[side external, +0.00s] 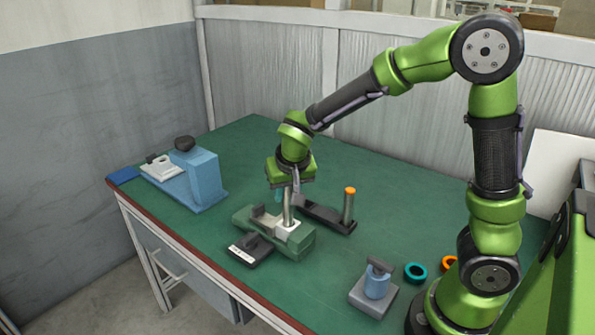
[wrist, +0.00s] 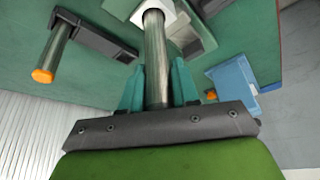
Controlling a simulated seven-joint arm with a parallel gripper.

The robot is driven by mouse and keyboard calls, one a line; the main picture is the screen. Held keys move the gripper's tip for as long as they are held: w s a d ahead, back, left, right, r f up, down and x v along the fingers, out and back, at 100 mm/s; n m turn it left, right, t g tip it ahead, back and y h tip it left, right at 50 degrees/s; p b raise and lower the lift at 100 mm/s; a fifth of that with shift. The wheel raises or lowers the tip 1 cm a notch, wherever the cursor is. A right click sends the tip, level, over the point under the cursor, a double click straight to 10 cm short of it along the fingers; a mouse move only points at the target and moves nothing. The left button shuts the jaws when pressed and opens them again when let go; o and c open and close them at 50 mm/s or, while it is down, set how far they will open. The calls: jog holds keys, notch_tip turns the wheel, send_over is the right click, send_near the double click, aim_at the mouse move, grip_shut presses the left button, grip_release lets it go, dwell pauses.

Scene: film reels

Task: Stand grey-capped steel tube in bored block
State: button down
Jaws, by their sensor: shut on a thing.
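My gripper (side external: 287,190) points down over the green block (side external: 306,241), and its teal fingers (wrist: 158,85) are shut on a steel tube. The tube (side external: 287,212) stands about upright, and in the wrist view the bare metal tube (wrist: 154,45) runs between the fingers. Its grey cap cannot be made out. The tube's lower end meets the white collar (side external: 288,233) on the green block, also seen in the wrist view (wrist: 177,14). I cannot tell how deep it sits in the bore.
An orange-capped tube (side external: 349,206) stands in a dark holder (side external: 320,213) just right of my gripper. A dark labelled piece (side external: 250,251) lies before the block. A blue fixture (side external: 203,180) is at left. A grey-based knob (side external: 375,293) and rings (side external: 415,272) are at front right.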

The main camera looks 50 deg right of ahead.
jog(key=shift+f, duration=0.5)
jog(key=c, duration=1.1)
grip_release()
jog(key=v, duration=1.1)
jog(key=shift+a, duration=0.1)
jog(key=s+a+r+n+t+y, duration=0.2)
jog(key=s+t+y, duration=0.1)
jog(key=s, duration=1)
jog(key=shift+s+r+n+y, duration=0.15)
jog(key=shift+s+n+y, duration=0.2)
jog(key=shift+y, duration=0.45)
